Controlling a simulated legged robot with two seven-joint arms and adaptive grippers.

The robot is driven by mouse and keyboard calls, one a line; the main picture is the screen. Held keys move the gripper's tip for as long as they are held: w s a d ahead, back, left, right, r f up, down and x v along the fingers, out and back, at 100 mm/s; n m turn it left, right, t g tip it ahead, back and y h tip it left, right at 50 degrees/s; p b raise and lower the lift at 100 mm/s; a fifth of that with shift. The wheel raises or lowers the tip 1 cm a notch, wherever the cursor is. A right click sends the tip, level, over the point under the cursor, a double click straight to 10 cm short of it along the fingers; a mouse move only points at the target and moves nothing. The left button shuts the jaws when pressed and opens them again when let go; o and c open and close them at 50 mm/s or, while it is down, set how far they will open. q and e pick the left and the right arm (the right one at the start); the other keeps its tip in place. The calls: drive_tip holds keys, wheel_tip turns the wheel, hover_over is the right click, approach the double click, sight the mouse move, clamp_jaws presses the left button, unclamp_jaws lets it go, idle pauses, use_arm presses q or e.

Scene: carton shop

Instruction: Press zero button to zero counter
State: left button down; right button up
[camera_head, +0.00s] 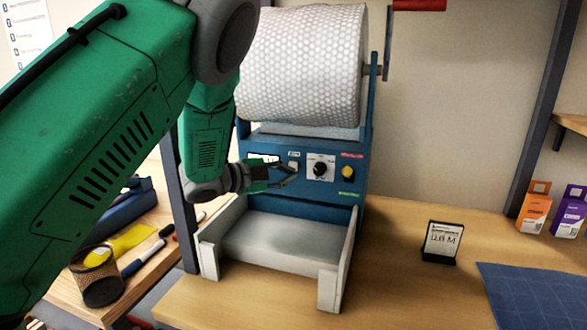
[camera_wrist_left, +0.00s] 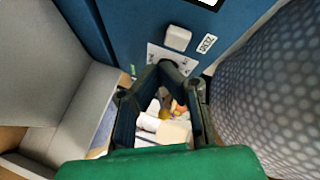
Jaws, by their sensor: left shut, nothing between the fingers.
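The zero button (camera_head: 293,165) is a small pale square on the blue front panel (camera_head: 330,195) of the bubble-wrap machine. It also shows in the left wrist view (camera_wrist_left: 177,38), with a white ZERO label beside it. The counter display (camera_head: 262,157) is a white-framed window left of the button, partly hidden by my arm; its reading is not legible. My left gripper (camera_head: 291,174) is shut and empty, its tips just below the button in the head view. In the left wrist view the tips (camera_wrist_left: 168,68) are close to the button, with a small gap in the picture. My right gripper is not in view.
A black knob (camera_head: 320,168) and yellow button (camera_head: 348,172) sit right of the zero button. The bubble-wrap roll (camera_head: 305,65) is above, and a grey tray (camera_head: 280,245) is below. A small sign (camera_head: 441,242) stands on the table to the right.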

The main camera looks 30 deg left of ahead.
use_arm(q)
drive_tip(key=shift+s+d, duration=0.25)
drive_tip(key=shift+s, duration=0.75)
drive_tip(key=shift+s+d, duration=0.25)
drive_tip(key=shift+s, duration=0.7)
